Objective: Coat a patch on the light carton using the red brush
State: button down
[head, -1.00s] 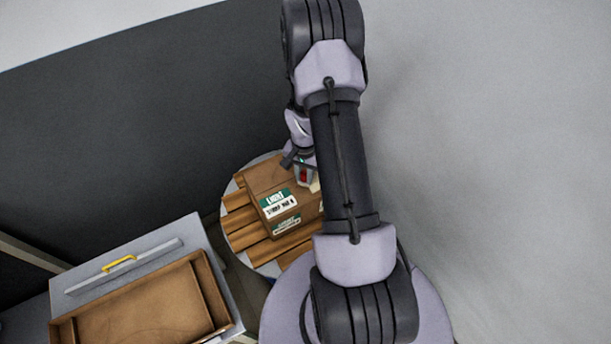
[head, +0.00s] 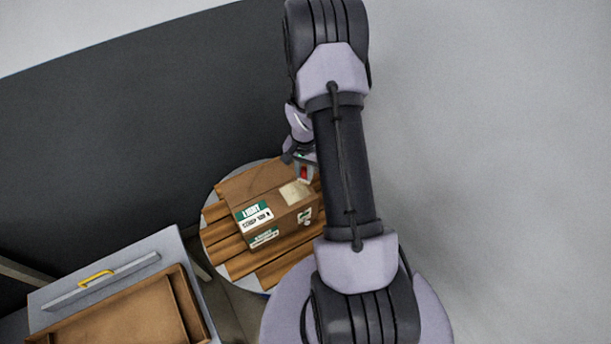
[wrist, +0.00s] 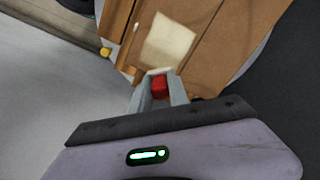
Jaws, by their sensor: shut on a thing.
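The light carton (head: 262,208) is a brown box with a green and white label reading "LIGHT". It sits on wooden slats on a round stand. A pale, roughly square patch (head: 294,193) lies on its top near the right side; the patch also shows in the wrist view (wrist: 168,41). My gripper (head: 303,174) is at the carton's far right edge, shut on the red brush (wrist: 159,86). The brush's pale tip points toward the carton, just beside the patch. I cannot tell whether the tip touches the carton. My arm hides part of the right side.
The slatted round stand (head: 222,238) has a light rim. At the lower left is a grey table (head: 150,247) with a brown tray (head: 120,312) and a grey bar with a yellow handle (head: 97,279). A dark wall or panel (head: 120,130) stands behind. Grey floor lies right.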

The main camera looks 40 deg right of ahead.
aim_at(304, 170)
jog(key=shift+a+r, duration=0.2)
jog(key=shift+r, duration=0.4)
jog(key=shift+r+p, duration=1.75)
jog(key=shift+r, duration=0.65)
